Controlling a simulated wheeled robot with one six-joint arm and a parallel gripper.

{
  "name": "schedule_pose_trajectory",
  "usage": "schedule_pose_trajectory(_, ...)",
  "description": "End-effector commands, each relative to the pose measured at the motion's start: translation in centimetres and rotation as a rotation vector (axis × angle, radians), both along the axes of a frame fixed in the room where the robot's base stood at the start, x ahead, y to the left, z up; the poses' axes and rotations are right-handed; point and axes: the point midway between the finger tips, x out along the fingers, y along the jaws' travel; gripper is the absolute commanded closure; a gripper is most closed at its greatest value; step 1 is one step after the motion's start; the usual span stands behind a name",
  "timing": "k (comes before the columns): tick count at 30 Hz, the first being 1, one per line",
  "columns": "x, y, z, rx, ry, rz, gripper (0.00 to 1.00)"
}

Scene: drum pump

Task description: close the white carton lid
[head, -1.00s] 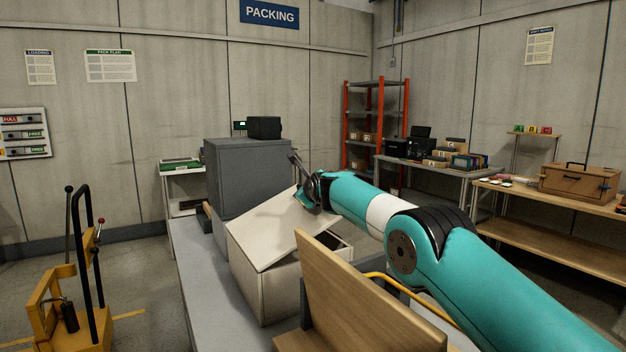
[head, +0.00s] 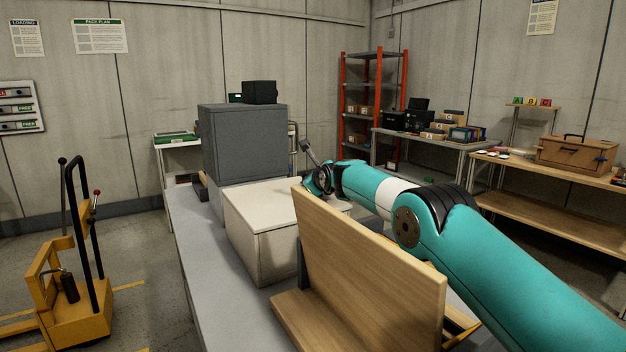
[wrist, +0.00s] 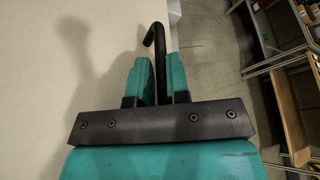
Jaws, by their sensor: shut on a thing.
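The white carton (head: 262,240) stands on the grey bench. Its lid (head: 262,200) now lies flat, or nearly so, across the top; its right part is hidden behind the wooden board and my arm. In the wrist view the pale lid surface (wrist: 40,90) fills the left side, with my gripper's shadow on it. My gripper (wrist: 160,75) is shut on a dark hooked rod (wrist: 158,35), whose bent tip is close to the lid's edge. Whether the rod touches the lid I cannot tell. In the head view my gripper (head: 318,180) is at the carton's far right side, partly hidden.
An upright wooden board (head: 370,265) stands in front of the carton, close to my arm. A grey cabinet (head: 245,145) stands behind the carton. A yellow hand truck (head: 75,290) is on the floor at left. The bench's left strip (head: 205,260) is clear.

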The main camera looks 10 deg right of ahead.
Motion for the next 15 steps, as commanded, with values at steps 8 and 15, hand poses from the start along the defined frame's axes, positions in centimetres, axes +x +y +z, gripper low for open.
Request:
schedule_pose_trajectory(8,0.10,-0.94,-1.08,-0.008,0.018,-0.016,0.63)
schedule_pose_trajectory(15,0.04,-0.59,-1.08,-0.007,0.018,-0.010,0.62)
